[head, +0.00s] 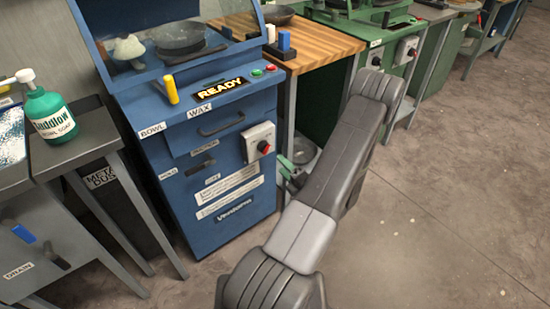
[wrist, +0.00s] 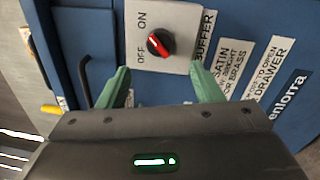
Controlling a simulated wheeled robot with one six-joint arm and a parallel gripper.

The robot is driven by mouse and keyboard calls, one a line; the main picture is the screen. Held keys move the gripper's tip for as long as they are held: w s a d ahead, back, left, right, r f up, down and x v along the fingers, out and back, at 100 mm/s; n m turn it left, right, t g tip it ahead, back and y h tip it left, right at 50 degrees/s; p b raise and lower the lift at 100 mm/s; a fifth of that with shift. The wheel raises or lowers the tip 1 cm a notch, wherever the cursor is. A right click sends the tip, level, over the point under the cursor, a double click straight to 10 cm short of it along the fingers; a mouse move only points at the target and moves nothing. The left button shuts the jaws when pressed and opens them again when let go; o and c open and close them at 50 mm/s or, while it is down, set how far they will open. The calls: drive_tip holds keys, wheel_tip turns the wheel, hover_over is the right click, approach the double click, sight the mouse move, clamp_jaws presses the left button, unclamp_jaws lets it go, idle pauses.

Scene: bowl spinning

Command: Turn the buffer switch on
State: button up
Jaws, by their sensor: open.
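The buffer switch (wrist: 160,42) is a round black knob with a red bar on a pale grey box. In the wrist view, ON and OFF are printed to its left and BUFFER to its right. The red bar is slanted; I cannot tell which mark it points at. The switch also shows in the head view (head: 264,147), on the front of the blue machine. My gripper (wrist: 165,78) is open, its green fingers spread below the knob in the wrist view, with nothing between them. In the head view my arm mostly hides the gripper.
The blue machine (head: 235,215) has a drawer handle (head: 220,124), a yellow lever (head: 171,89) and a lit READY sign. A wooden-topped bench (head: 320,45) stands to its right. A green soap bottle (head: 50,115) stands on the left table. The floor at right is clear.

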sight(265, 148)
drive_tip(key=v, duration=0.4)
drive_tip(key=shift+s+d, duration=0.25)
drive_tip(key=shift+s, duration=0.1)
drive_tip(key=x, duration=1.4)
drive_tip(key=shift+s, duration=0.1)
drive_tip(key=shift+d+n+g+y+b, duration=0.25)
drive_tip(key=shift+n+b, duration=1.75)
drive_tip(key=shift+n, duration=2.7)
drive_tip(key=shift+a+n+g+y+b, duration=0.15)
drive_tip(key=shift+n+g+b, duration=0.3)
drive_tip(key=shift+n+b, duration=2.9)
drive_tip(key=n+p, duration=0.2)
drive_tip(key=shift+n+p, duration=0.35)
